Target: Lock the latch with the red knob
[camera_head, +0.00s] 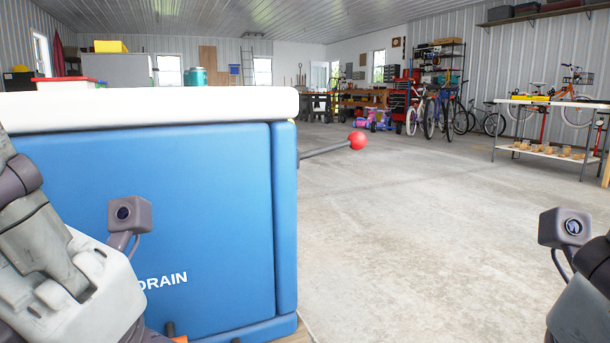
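The red knob (358,140) is a small ball on the end of a thin grey rod (325,150). The rod sticks out to the right from behind the right edge of a blue cabinet (215,210) with a white top and the word DRAIN on its face. The latch body is hidden behind the cabinet edge. My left arm shows at the lower left in front of the cabinet, and my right arm shows at the lower right edge. Both grippers' fingertips are out of view. Nothing of mine touches the knob.
Open concrete floor (420,230) lies right of the cabinet. A white table (560,102) with several small items stands at the right. Bicycles (430,112), a red tool chest (400,100) and workbenches are far back. A red-lidded box (65,84) and teal jug (195,76) show above the cabinet top.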

